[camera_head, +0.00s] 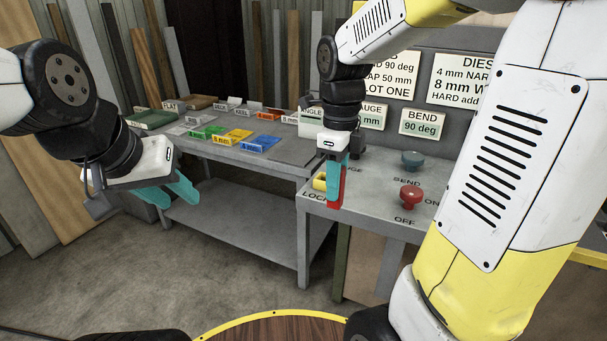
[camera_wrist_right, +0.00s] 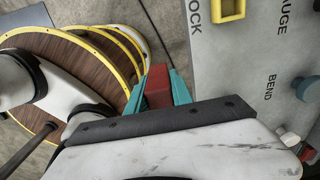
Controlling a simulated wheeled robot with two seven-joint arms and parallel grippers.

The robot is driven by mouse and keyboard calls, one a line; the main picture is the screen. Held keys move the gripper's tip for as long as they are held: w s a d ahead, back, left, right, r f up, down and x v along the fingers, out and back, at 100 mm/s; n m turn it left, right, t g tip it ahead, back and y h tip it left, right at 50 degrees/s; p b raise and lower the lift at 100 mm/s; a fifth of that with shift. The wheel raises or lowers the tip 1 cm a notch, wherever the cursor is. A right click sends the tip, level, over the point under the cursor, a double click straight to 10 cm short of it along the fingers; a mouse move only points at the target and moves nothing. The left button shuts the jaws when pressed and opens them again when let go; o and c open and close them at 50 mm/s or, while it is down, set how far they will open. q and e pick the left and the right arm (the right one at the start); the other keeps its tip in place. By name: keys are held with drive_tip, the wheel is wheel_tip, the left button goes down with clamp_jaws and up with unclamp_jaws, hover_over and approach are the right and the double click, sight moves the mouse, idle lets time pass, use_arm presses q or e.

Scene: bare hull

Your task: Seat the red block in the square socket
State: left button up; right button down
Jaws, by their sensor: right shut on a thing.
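My right gripper (camera_head: 337,190) is shut on the red block (camera_head: 341,188), pointing down beside the front left part of the grey panel top. In the right wrist view the red block (camera_wrist_right: 158,86) sits between the teal fingers, over the floor side of the panel edge. A yellow square frame (camera_head: 320,182), which looks like the socket, lies on the panel near lettering that reads partly "LOC"; the gripper partly hides it. It also shows at the top of the right wrist view (camera_wrist_right: 229,8), apart from the block. My left gripper (camera_head: 180,193) is empty, its teal fingers apart.
The panel (camera_head: 375,204) bears a red knob (camera_head: 411,196) and a teal knob (camera_head: 412,159). Signs stand behind it. A grey workbench (camera_head: 240,158) at the left holds several coloured trays. Bare floor lies in front of the bench.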

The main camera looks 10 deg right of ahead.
drive_tip(key=w, duration=0.5)
drive_tip(key=w+d+f, duration=0.1)
drive_tip(key=w, duration=0.9)
drive_tip(key=shift+w+d+f, duration=0.15)
drive_tip(key=shift+w+f, duration=0.1)
drive_tip(key=shift+w, duration=0.3)
drive_tip(key=shift+f, duration=1.75)
drive_tip(key=shift+f, duration=0.15)
drive_tip(key=c, duration=1.1)
unclamp_jaws()
